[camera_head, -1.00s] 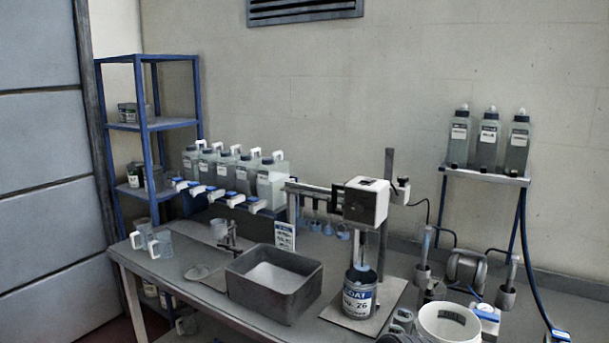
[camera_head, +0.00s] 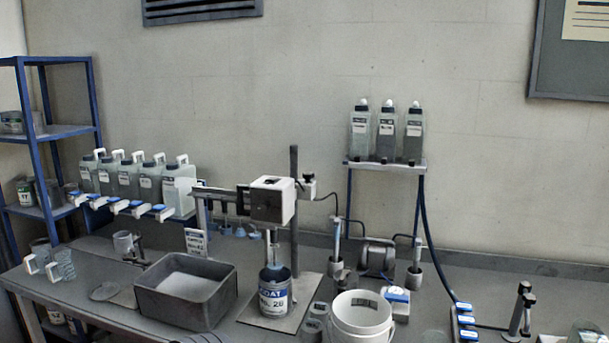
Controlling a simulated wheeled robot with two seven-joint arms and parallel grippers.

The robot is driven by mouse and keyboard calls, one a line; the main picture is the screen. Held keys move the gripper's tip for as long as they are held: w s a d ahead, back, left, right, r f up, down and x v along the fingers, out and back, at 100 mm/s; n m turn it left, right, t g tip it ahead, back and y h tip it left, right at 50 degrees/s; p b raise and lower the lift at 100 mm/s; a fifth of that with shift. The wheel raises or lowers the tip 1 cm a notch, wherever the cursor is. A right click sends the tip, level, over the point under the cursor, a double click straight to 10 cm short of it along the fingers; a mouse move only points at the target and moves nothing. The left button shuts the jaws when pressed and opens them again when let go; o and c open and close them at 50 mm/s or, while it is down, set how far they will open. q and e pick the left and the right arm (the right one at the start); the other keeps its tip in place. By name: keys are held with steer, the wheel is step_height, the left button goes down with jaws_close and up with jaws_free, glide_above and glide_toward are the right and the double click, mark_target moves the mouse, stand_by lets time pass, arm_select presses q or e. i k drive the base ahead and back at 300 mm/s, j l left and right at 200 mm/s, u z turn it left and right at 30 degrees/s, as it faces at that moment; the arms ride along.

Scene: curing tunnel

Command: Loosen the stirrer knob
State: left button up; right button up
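The stirrer (camera_head: 272,201) has a white, boxy head on an upright dark post (camera_head: 294,215) near the middle of the bench. A small white clamp with a dark top (camera_head: 308,185) sits at the right side of the post; it may carry the knob, but it is too small to be sure. The stirrer's shaft reaches down to a dark can with a blue-and-white label (camera_head: 274,295), which stands on a flat base plate (camera_head: 252,317). Neither of my grippers is in view.
A grey bin (camera_head: 218,300) stands left of the can, and a white bucket (camera_head: 362,318) stands to its right. Several jugs (camera_head: 180,190) line the back left. Bottles (camera_head: 387,130) stand on a raised shelf. A pump (camera_head: 377,257) sits behind the bucket.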

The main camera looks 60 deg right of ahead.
mark_target(307, 175)
steer(key=k+l, duration=0.9)
steer(key=l, duration=0.2)
